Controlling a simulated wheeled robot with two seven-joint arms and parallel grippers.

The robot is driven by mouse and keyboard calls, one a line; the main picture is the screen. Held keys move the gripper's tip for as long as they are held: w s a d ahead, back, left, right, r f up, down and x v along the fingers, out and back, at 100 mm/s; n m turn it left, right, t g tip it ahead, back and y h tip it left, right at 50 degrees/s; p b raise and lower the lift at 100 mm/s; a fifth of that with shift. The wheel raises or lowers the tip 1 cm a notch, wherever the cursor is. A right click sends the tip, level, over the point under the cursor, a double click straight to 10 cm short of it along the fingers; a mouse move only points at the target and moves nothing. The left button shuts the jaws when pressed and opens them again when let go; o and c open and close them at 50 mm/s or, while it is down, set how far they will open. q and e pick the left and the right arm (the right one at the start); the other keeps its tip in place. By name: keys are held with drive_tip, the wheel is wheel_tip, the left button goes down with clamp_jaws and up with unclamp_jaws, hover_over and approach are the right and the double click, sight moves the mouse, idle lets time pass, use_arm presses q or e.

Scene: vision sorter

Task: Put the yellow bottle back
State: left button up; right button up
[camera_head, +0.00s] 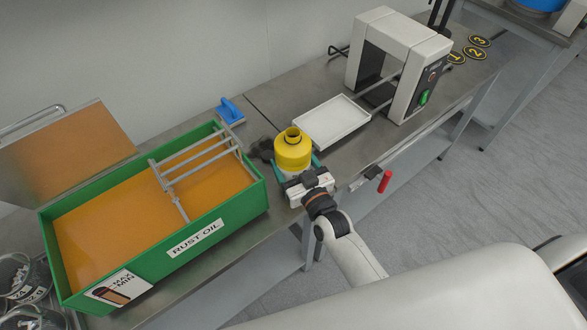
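The yellow bottle (292,152) is upright at the front edge of the grey bench, between the green oil tank and the white tray. It has a round open neck and a pale lower part. My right gripper (298,172) reaches it from the front, its teal fingers along both sides of the bottle, and appears shut on it. The gripper body hides the bottle's base, so I cannot tell whether it touches the bench. My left gripper is not in view.
The green tank (232,212) marked RUST OIL, with a grey rack, is left of the bottle. A white tray (325,122) and a white machine (408,50) are to the right. Yellow numbered marks (475,53) lie beyond it. A red handle (385,181) juts from the bench front.

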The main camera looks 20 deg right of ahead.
wheel_tip(320, 180, down, 2)
drive_tip(key=shift+f, duration=0.4)
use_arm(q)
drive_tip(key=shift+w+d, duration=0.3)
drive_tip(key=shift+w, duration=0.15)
use_arm(e)
drive_tip(key=shift+f, duration=0.2)
drive_tip(key=o, duration=1.6)
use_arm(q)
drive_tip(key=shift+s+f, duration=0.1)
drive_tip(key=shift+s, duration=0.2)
use_arm(e)
drive_tip(key=shift+r, duration=0.1)
